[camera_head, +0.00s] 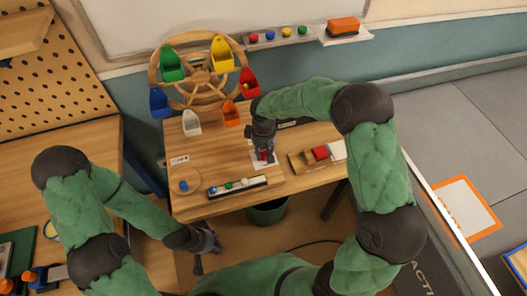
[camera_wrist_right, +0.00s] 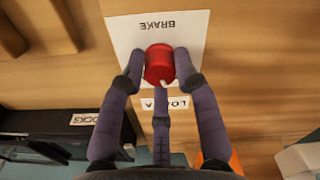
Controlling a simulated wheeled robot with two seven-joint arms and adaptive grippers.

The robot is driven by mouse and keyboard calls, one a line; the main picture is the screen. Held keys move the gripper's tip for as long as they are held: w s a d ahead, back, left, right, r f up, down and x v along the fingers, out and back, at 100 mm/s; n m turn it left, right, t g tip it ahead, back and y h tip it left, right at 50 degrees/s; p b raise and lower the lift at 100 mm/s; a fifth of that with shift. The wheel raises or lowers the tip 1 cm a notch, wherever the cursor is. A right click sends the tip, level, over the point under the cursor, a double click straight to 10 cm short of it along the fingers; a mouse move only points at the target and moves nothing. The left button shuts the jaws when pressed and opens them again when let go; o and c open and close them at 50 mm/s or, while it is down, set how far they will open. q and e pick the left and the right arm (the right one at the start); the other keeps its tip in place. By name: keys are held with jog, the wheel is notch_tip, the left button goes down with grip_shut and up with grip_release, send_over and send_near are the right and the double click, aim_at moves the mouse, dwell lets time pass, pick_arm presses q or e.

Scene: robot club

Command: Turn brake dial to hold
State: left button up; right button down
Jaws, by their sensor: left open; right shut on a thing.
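The red brake dial (camera_wrist_right: 159,64) sits on a white plate (camera_wrist_right: 190,32) marked BRAKE, which reads upside down in the right wrist view. A small white mark on the dial's lower edge points toward a label (camera_wrist_right: 178,103) that reads LOA, partly hidden by a finger. My right gripper (camera_wrist_right: 158,75) has its fingers closed around the dial. In the head view my right gripper (camera_head: 264,154) reaches down onto the tabletop, mostly covering the dial. No hold label shows clearly. My left gripper (camera_head: 207,254) is open and empty, low in front of the table.
A wooden wheel (camera_head: 202,83) with several coloured buckets stands at the table's back left. A bin (camera_head: 268,212) stands below.

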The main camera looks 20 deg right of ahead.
aim_at(264, 153)
jog(key=m, duration=0.5)
jog(key=shift+m, duration=0.3)
jog(key=m+b, duration=0.1)
jog(key=m, duration=0.3)
jog(key=shift+f+m, duration=0.1)
jog(key=shift+m, duration=0.3)
jog(key=c, duration=0.9)
grip_release()
notch_tip(264, 153, up, 12)
jog(key=shift+r, duration=0.1)
